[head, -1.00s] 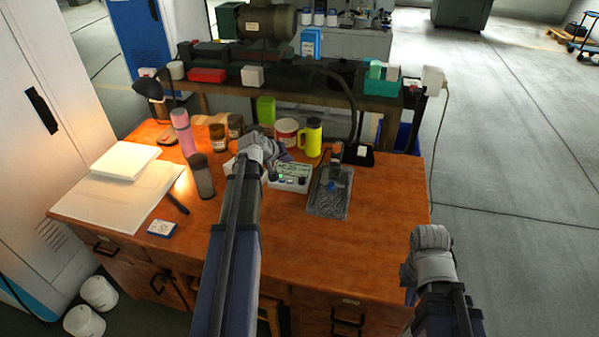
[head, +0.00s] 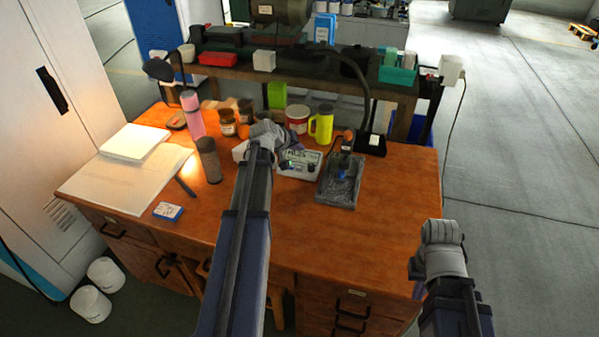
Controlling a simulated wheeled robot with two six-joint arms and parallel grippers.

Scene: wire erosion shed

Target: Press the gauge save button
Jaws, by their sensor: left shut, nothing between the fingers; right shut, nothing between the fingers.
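The gauge is a small pale box (head: 304,157) with a display and small dark buttons on its front, on the wooden desk (head: 370,220). My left gripper (head: 290,158) is shut and empty at the gauge's left side, close above it. My wrist and gripper cover part of the gauge's left end. I cannot tell whether the fingertips touch it, nor which button is the save button. My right gripper (head: 416,274) is shut and empty, low at the desk's right front edge, far from the gauge and partly hidden by its own wrist.
Right of the gauge stands a dark granite stand (head: 340,188). The desk's right front is clear.

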